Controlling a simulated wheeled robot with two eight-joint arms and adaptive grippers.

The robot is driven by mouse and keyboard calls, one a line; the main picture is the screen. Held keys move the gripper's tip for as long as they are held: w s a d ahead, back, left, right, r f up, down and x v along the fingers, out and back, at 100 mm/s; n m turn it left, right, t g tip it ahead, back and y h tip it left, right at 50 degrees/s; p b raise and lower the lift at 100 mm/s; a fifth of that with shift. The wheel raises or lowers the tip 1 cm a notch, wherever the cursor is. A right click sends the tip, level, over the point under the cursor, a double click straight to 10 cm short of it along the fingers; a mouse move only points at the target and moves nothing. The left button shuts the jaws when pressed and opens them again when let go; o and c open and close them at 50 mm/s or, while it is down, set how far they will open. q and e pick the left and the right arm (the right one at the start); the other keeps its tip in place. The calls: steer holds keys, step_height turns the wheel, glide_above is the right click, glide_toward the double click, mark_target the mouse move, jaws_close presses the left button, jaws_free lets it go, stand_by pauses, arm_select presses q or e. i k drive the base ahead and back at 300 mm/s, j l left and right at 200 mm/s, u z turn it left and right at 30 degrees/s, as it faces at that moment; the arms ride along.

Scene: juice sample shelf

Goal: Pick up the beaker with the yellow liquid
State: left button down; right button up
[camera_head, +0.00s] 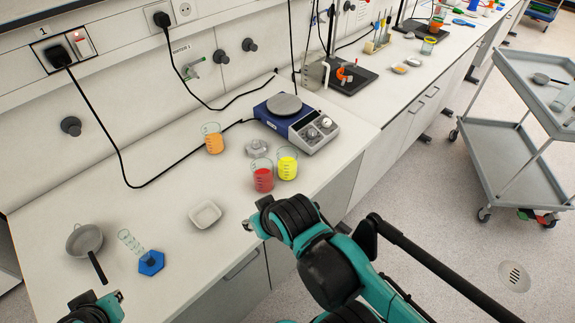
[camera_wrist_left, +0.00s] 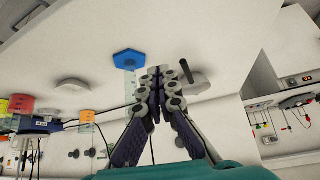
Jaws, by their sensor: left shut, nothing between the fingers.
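The beaker with yellow liquid (camera_head: 287,164) stands upright on the bench in the head view, close to the right of a beaker with red liquid (camera_head: 263,177). A beaker with orange liquid (camera_head: 213,139) stands behind them, nearer the wall. My left gripper (camera_head: 100,302) is at the bottom left, far from the yellow beaker; its wrist view shows its fingers (camera_wrist_left: 157,78) together and empty. My right gripper (camera_head: 252,220) is near the bench's front edge, in front of the red and yellow beakers. Its fingers are too unclear to tell their state.
A blue hotplate stirrer (camera_head: 296,121) stands behind the yellow beaker. A white dish (camera_head: 205,214) lies left of the beakers. The bench between dish and cylinder is clear.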

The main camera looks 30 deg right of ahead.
mark_target(286, 157)
steer(key=l, duration=0.8)
steer(key=i+l+z, duration=0.1)
steer(key=l, duration=0.65)
